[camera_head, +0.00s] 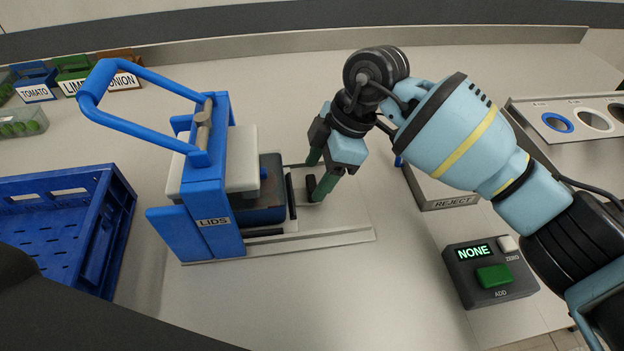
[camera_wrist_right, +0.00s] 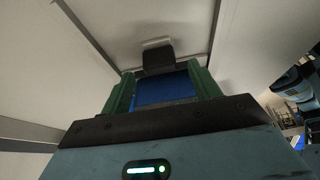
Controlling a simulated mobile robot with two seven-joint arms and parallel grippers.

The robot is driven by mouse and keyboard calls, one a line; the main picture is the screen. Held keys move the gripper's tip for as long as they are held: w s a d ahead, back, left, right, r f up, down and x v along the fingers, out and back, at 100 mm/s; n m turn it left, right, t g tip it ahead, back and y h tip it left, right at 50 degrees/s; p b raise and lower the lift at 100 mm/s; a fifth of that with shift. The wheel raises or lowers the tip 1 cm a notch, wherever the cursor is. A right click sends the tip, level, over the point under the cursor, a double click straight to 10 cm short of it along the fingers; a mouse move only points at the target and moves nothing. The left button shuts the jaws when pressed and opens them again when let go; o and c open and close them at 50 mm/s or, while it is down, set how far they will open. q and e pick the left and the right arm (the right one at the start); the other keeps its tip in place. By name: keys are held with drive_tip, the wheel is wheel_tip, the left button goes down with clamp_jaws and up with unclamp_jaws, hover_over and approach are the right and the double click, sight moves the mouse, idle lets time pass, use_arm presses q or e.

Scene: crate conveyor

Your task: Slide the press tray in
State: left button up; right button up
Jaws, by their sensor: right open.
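The blue lid press (camera_head: 222,185), marked LIDS, stands left of centre with its long blue lever raised to the upper left. Its metal press tray (camera_head: 315,196) sticks out on the right side between rails. A dark upright handle (camera_head: 310,183) stands at the tray's outer end. A dark and blue container (camera_head: 265,200) sits partly under the press head. My right gripper (camera_head: 319,177) is open, its green fingers low around or just beside the handle. In the right wrist view the dark handle (camera_wrist_right: 157,60) lies just beyond and between the fingertips. My left gripper is not visible.
A blue crate (camera_head: 95,225) stands left of the press. Ingredient bins (camera_head: 70,78) are at the back left. A REJECT tray (camera_head: 440,190) and an ADD button box (camera_head: 490,272) are at the right. The counter in front of the press tray is clear.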

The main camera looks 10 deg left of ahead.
sight(312, 182)
drive_tip(key=shift+x, duration=1.6)
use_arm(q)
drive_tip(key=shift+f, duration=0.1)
use_arm(e)
clamp_jaws()
drive_tip(key=a, duration=0.1)
drive_tip(key=s+a+p, duration=0.1)
drive_tip(key=a, duration=0.2)
drive_tip(key=shift+s+r, duration=0.15)
drive_tip(key=shift+s, duration=0.2)
drive_tip(key=shift+c, duration=1.7)
unclamp_jaws()
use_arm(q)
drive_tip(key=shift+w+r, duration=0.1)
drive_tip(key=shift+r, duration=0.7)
use_arm(e)
drive_tip(key=o, duration=0.3)
